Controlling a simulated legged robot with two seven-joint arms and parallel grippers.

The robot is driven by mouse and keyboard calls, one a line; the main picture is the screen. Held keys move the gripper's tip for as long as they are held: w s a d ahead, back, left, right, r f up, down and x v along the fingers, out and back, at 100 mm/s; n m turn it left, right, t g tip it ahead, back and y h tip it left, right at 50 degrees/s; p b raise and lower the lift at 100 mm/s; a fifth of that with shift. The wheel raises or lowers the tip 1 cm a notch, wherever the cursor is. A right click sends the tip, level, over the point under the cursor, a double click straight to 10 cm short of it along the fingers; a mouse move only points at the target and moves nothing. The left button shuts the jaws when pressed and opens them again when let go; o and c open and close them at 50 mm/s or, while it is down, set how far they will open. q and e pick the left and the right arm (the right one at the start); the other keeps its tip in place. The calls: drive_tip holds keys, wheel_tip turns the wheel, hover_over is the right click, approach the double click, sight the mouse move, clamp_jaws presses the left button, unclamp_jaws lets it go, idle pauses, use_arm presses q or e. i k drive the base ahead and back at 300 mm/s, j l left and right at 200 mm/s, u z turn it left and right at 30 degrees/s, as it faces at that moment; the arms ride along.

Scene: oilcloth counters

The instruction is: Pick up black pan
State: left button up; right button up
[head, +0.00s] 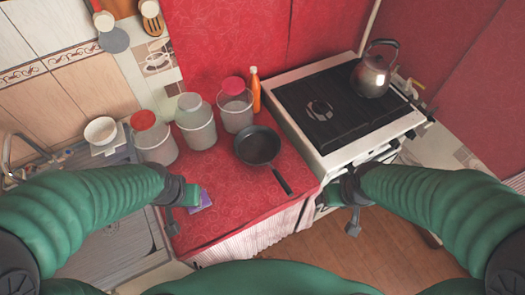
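The black pan (257,145) rests upright on the red oilcloth counter, between the jars and the stove. Its dark handle points toward me and to the right, ending near the counter's front right edge. My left gripper (183,208) is over the counter's left front, left of the pan and apart from it. My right gripper (340,208) is in front of the stove, to the right of the pan's handle and apart from it. Neither gripper touches the pan. The finger openings are too small and dark to read.
Several lidded jars (197,130) and an orange bottle (255,93) stand behind and left of the pan. The stove (345,105) holds a kettle (372,76). The sink (108,235) is at left. The counter front (225,215) is clear.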

sight(256, 145)
drive_tip(key=k+l+u, duration=0.1)
drive_tip(key=l+u, duration=0.35)
drive_tip(key=k+l+u, duration=0.2)
drive_tip(key=l+u, duration=0.2)
